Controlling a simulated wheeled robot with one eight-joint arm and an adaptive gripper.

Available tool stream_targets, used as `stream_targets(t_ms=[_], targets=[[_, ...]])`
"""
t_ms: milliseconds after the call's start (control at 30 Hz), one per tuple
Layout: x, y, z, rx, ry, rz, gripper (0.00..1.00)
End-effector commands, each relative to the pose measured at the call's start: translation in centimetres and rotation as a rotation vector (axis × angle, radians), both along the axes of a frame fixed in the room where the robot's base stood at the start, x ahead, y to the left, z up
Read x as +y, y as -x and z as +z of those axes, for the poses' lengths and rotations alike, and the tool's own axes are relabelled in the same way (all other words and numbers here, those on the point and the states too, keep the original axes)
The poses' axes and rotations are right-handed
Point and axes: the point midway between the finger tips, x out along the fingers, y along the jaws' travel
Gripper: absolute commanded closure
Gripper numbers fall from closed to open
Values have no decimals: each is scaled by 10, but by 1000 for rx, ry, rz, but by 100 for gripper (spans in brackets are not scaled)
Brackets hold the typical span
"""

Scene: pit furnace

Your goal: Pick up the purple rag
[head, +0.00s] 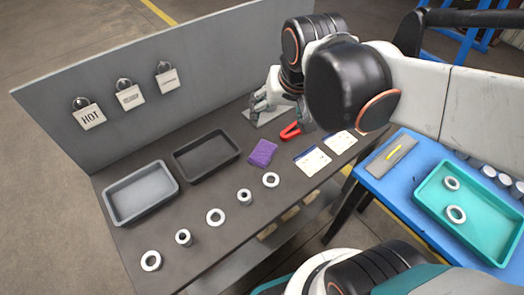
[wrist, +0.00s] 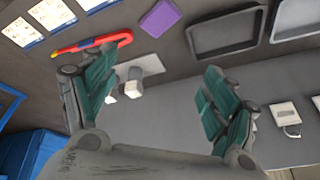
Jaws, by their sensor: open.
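The purple rag (head: 263,152) lies flat on the dark bench, right of the black tray, in the head view. It also shows in the wrist view (wrist: 160,17) at the top, beyond my fingers. My gripper (head: 262,101) is above the back of the bench, apart from the rag. In the wrist view my gripper (wrist: 158,98) has its two green-padded fingers spread wide with nothing held between them. The rag is fully uncovered in the head view.
A black tray (head: 181,164) and a grey tray (head: 112,207) stand left of the rag. A red-handled tool (head: 291,131) and paper cards (head: 312,162) lie to its right. Several metal rings (head: 215,217) line the front. A grey panel (head: 215,62) with hanging tags rises behind.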

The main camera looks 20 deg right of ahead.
Motion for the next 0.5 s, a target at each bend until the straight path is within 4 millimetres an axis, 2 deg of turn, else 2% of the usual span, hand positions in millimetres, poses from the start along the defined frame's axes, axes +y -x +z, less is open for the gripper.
stream_targets(t_ms=[33,267,500], targets=[[0,-10,-4,26,-14,-32,22],[-1,-46,-30,157,-71,-206,22],[-2,-81,-70,288,-107,-392,22]])
